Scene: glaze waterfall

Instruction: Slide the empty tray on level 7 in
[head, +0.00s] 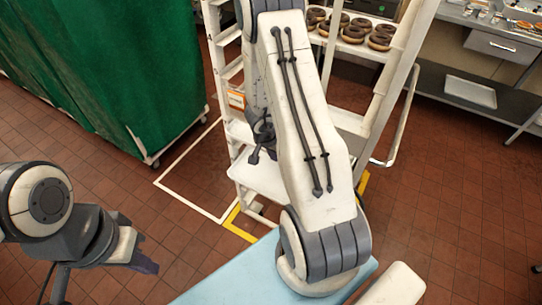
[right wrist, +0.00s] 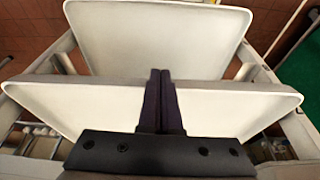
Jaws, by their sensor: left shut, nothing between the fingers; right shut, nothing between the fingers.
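The white rack (head: 231,72) stands mid-picture in the head view, largely hidden behind my right arm. In the right wrist view, my right gripper (right wrist: 161,75) is shut and empty, its dark fingers in front of a bare white tray (right wrist: 80,108). Whether they touch it I cannot tell. A second bare white tray (right wrist: 160,38) shows beyond it. I cannot tell which tray is on level 7. My left gripper (head: 148,264) is shut and empty at lower left, away from the rack.
Chocolate doughnuts (head: 355,32) sit on an upper rack level. A green-covered cart (head: 100,70) stands left. A steel bench (head: 490,45) with a tray (head: 470,92) on its lower shelf is at right. Yellow and white lines mark the tiled floor (head: 185,225), clear left of the rack.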

